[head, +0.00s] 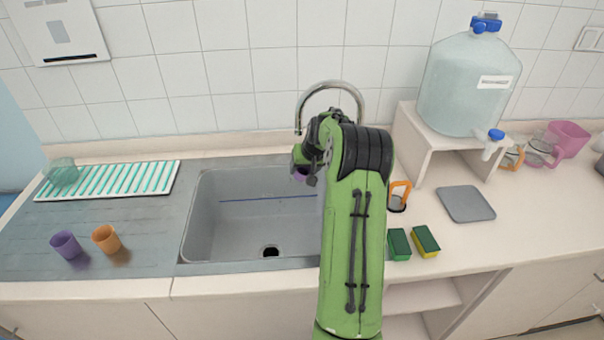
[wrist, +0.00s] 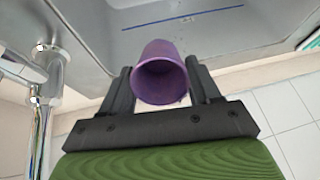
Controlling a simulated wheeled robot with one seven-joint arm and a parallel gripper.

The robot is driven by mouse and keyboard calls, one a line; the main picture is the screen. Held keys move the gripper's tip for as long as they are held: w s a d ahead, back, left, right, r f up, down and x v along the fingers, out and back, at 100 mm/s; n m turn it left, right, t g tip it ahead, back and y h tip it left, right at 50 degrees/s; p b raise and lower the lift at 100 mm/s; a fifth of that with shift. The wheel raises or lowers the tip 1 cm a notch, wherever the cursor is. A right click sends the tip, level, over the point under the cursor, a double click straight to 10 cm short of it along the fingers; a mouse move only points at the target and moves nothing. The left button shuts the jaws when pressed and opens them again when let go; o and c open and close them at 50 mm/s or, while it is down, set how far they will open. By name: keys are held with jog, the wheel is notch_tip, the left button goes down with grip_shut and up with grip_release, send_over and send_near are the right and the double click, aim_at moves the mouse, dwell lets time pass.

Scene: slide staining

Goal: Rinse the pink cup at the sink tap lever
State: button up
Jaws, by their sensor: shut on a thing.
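My gripper (head: 304,160) is over the right part of the sink basin (head: 235,215), in front of the chrome tap (head: 333,84). It is shut on a cup (wrist: 162,73) that looks purple rather than pink; the cup's open mouth faces the wrist camera between the two fingers (wrist: 160,92). Only a small purple bit of this cup (head: 301,174) shows in the head view. The tap's post (wrist: 48,70) is at the left in the wrist view. My arm hides the tap's base in the head view, and I cannot make out the lever clearly.
A purple cup (head: 66,244) and an orange cup (head: 106,239) stand on the left drainboard, before a striped rack (head: 110,181). Right of the sink are sponges (head: 399,244), an orange-handled item (head: 399,196), a grey mat (head: 466,204) and a water jug (head: 468,85).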

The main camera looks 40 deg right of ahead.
jog(key=shift+a, duration=0.15)
jog(key=s+d+b, duration=0.1)
jog(key=s+d, duration=0.1)
jog(key=s, duration=0.5)
jog(key=shift+s+d+b, duration=0.3)
jog(key=shift+d+b, duration=0.05)
jog(key=shift+d, duration=0.05)
dwell(1.2)
jog(key=s+d+r+p, duration=0.1)
jog(key=s+r+p, duration=0.1)
jog(key=s+r, duration=0.2)
jog(key=shift+s+d+p, duration=0.35)
jog(key=shift+d+p, duration=0.05)
jog(key=shift+w+a, duration=0.1)
